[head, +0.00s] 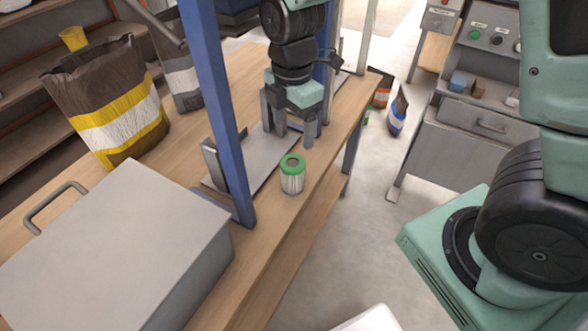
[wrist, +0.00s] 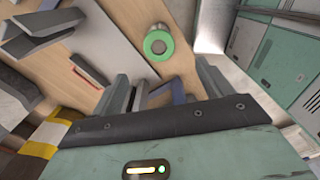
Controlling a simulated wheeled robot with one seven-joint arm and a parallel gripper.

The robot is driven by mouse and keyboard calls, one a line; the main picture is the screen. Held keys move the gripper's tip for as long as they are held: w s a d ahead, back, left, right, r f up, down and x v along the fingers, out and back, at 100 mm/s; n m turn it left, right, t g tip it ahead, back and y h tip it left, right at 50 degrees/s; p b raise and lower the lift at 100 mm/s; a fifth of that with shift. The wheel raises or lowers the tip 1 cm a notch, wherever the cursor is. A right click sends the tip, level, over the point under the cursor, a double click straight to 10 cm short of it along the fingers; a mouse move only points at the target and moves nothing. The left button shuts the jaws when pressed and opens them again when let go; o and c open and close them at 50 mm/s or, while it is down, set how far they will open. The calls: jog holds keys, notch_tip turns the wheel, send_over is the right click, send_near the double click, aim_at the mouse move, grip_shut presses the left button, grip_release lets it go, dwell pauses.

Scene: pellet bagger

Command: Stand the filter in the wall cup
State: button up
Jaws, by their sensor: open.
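The filter (head: 291,178) is a short cylinder with a pale pleated body and a green ring on top. It stands upright on the wooden bench near its edge, right of a blue post. In the wrist view the filter (wrist: 158,44) shows its green ring with a dark centre, ahead of the fingers. My gripper (head: 292,127) is open and empty, above the bench, beyond the filter and apart from it. The fingers (wrist: 162,84) also show in the wrist view. A yellow cup (head: 73,39) is at the far left by the shelves; I cannot tell if it is the wall cup.
A large grey box (head: 115,240) takes up the near bench. A brown, yellow and white bag (head: 112,105) stands behind it. A control cabinet (head: 465,130) stands across the floor, right.

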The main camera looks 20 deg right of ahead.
aim_at(292, 171)
notch_tip(292, 171, down, 15)
jog(key=shift+p, duration=0.65)
jog(key=c, duration=1.2)
jog(key=shift+w+r, duration=0.1)
